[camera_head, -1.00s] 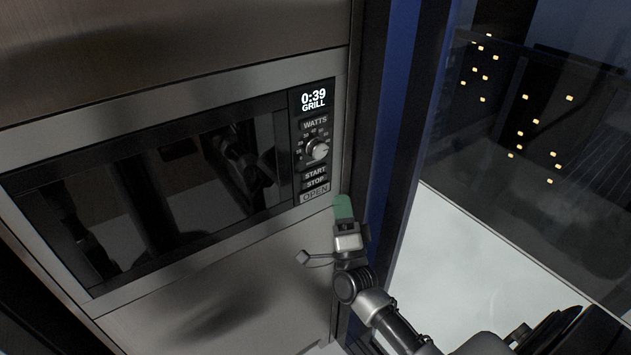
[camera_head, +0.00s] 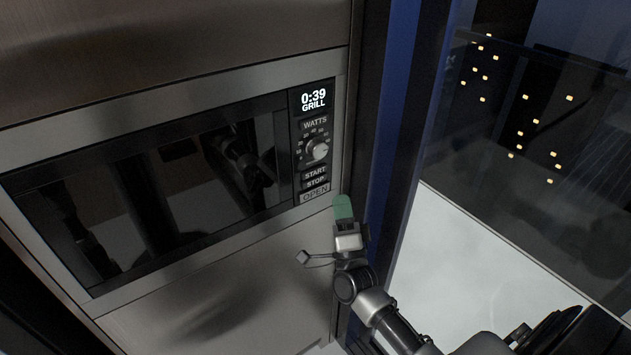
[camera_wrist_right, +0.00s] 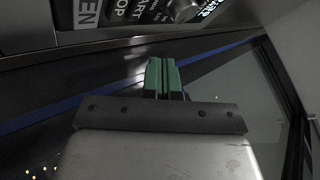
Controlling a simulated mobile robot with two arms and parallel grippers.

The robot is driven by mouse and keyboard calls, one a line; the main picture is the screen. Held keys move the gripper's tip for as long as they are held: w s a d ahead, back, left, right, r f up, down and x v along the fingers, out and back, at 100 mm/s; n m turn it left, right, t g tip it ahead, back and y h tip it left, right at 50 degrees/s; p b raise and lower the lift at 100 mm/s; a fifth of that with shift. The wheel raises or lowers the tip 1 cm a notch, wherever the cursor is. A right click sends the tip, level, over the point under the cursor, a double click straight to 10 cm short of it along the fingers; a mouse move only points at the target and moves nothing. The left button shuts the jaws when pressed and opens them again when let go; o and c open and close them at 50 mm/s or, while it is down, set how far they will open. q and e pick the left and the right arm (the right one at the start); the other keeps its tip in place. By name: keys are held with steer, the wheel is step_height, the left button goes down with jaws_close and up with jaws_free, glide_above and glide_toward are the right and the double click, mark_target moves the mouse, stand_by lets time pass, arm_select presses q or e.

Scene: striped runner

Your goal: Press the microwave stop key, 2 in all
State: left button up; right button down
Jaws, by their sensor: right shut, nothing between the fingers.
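The microwave (camera_head: 150,190) is built into a steel cabinet front, with its control panel at its right end. The stop key (camera_head: 316,183) is a dark key marked STOP, between START above and OPEN below. It also shows in the right wrist view (camera_wrist_right: 121,12), at the top and turned on its side. The display reads 0:39 GRILL. My right gripper (camera_head: 343,206) has green fingertips and is shut with nothing between them. In the head view it appears just below and right of the panel, beside the OPEN key; the wrist view (camera_wrist_right: 163,75) shows its tips apart from the keys. My left gripper is not in view.
The start key (camera_head: 315,171) and the open key (camera_head: 314,193) lie close to the stop key. A round knob (camera_head: 317,149) sticks out above them. A dark blue upright panel (camera_head: 398,120) stands right of the microwave.

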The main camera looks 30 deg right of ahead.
mark_target(315, 181)
steer(key=shift+s, duration=0.1)
steer(key=s, duration=0.3)
steer(key=shift+s+d+b, duration=0.2)
steer(key=shift+s+b, duration=0.1)
steer(key=shift+b, duration=0.05)
steer(key=shift+y, duration=0.3)
steer(key=w+b, duration=0.3)
steer(key=w, duration=0.5)
steer(key=shift+w+a+b, duration=0.3)
steer(key=shift+w+a, duration=0.05)
steer(key=shift+w, duration=0.05)
stand_by(1.9)
